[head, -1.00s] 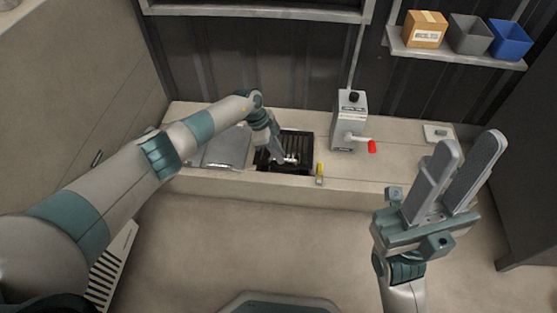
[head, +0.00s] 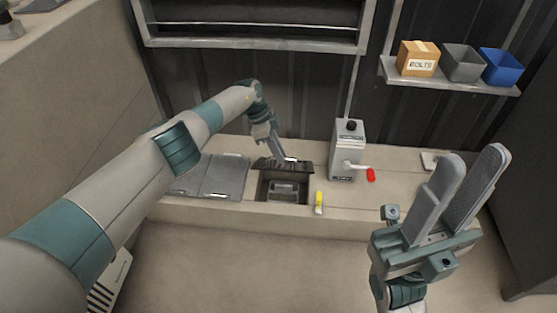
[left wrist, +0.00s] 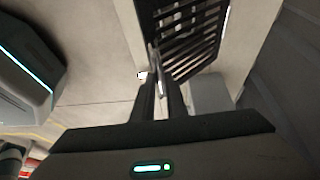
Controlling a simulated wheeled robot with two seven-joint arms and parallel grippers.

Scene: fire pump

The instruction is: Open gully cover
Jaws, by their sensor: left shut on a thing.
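The gully cover (head: 299,167), a dark slotted grate, is tilted up at the far side of the gully opening (head: 283,190). The opening is uncovered at the front, and a light-coloured part shows inside. My left gripper (head: 281,155) is shut on the gully cover from above. In the left wrist view, the slotted cover (left wrist: 192,38) is beyond the fingers (left wrist: 156,72), which close together at its edge. The exact grip point is partly hidden. My right gripper (head: 472,160) is open and empty at the right, well away from the cover.
A grey box with a red-tipped lever (head: 346,150) stands right of the gully. A small yellow item (head: 319,203) lies near the opening's front right corner. Flat grey plates (head: 225,177) lie to the left. A shelf (head: 450,80) above holds a carton and two bins.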

